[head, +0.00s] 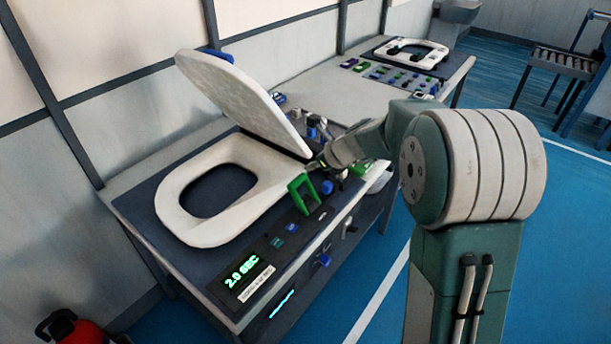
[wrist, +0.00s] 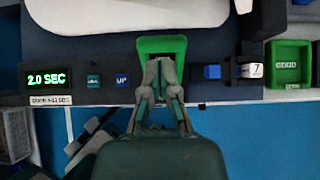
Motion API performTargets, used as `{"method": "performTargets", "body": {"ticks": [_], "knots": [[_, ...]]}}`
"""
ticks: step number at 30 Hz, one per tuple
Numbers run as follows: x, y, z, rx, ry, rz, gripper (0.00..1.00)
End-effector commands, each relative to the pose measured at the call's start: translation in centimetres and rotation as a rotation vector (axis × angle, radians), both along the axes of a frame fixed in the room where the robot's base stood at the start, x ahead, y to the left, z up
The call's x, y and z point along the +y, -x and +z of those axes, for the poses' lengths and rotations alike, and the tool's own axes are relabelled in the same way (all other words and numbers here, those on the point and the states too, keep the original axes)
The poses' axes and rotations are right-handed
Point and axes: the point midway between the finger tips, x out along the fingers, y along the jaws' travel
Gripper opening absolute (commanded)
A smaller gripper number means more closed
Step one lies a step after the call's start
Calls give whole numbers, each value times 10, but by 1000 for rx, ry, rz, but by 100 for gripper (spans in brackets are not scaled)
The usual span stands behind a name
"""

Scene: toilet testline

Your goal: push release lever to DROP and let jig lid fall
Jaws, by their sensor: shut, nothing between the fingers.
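The jig lid (head: 240,95), pale and speckled, stands raised and tilted above the white seat ring (head: 205,233) in the head view. A green lever-like frame (head: 303,196) stands at the bench's front edge, right of the seat. It also shows at the top middle of the wrist view (wrist: 160,43). My gripper (wrist: 160,66) is shut and empty, its fingertips overlapping the green frame's near part. I cannot tell whether they touch it. In the head view the gripper (head: 316,165) is small, just behind the frame. No DROP label is readable.
A display (head: 243,273) reads 2.0 SEC. A blue button labelled UP (wrist: 122,80) sits left of the green frame, a blue block (wrist: 212,72) right of it. A green tray (wrist: 288,64) lies farther right. Blue floor is clear in front; a red object (head: 70,328) stands lower left.

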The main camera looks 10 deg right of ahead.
Motion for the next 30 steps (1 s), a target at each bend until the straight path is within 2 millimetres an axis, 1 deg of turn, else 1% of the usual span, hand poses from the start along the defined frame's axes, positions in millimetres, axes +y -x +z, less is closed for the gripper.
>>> {"method": "performTargets", "body": {"ticks": [1,3,6,9,14,24,26,29,30], "knots": [[-2,1,12,-5,0,1,0],[-4,3,27,-4,2,0,0],[-6,5,45,-3,1,-1,0],[-7,7,57,-1,0,-1,0],[-9,8,67,1,0,-1,0],[-8,10,69,-2,7,7,0],[-8,16,72,-19,31,36,0],[-6,37,85,-77,120,142,0],[-5,49,90,-109,173,204,0]]}}
